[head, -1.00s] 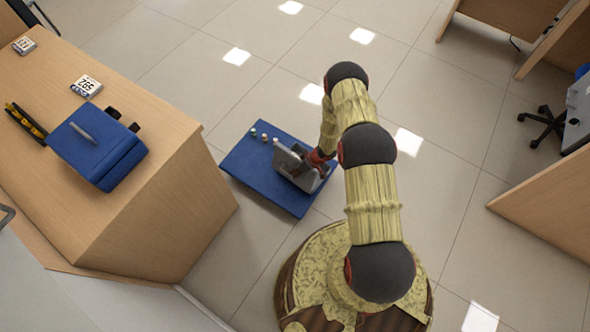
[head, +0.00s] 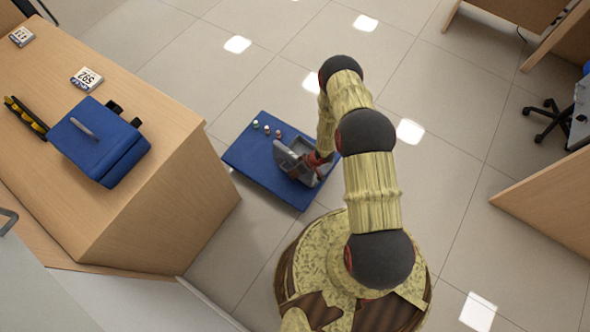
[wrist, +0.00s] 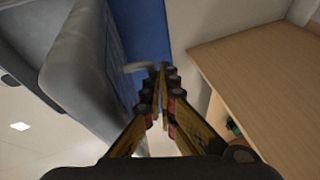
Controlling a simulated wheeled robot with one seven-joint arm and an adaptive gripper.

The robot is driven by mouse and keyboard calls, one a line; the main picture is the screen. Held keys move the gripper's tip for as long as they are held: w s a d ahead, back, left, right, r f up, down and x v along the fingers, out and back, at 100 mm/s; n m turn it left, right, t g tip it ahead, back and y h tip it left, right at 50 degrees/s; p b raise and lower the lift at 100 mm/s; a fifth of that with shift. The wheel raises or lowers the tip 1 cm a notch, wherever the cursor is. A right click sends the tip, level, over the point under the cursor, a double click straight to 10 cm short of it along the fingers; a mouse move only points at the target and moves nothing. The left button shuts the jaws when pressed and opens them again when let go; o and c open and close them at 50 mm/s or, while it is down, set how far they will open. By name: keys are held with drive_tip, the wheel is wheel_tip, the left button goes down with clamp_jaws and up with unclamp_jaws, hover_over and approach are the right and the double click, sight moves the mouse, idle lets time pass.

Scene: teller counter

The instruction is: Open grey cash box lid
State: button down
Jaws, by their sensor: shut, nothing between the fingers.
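The grey cash box (head: 308,178) sits on a low blue-topped stand (head: 255,155). Its lid (head: 287,161) is tilted up on the left side, and part of the dark interior shows. In the wrist view the lid (wrist: 80,75) is a large grey slab close along the left of the fingers. My gripper (wrist: 160,88) is shut and empty, with its fingertips together beside the lid's inner side. Whether it touches the lid I cannot tell. In the head view my arm's end reaches the box from the right, and the fingertips are hard to make out.
Several small round items (head: 266,129) stand at the stand's far left edge. A wooden counter (head: 165,200) to the left carries a blue case (head: 95,140) and number cards (head: 86,79). Tiled floor is open behind the stand. Another wooden desk (head: 550,200) stands at right.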

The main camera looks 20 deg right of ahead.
drive_tip(key=shift+s+a+f, duration=0.3)
drive_tip(key=shift+a, duration=0.15)
drive_tip(key=shift+s+a+f, duration=0.25)
drive_tip(key=shift+a+f, duration=0.05)
drive_tip(key=shift+a, duration=0.15)
drive_tip(key=shift+a, duration=0.1)
idle(1.2)
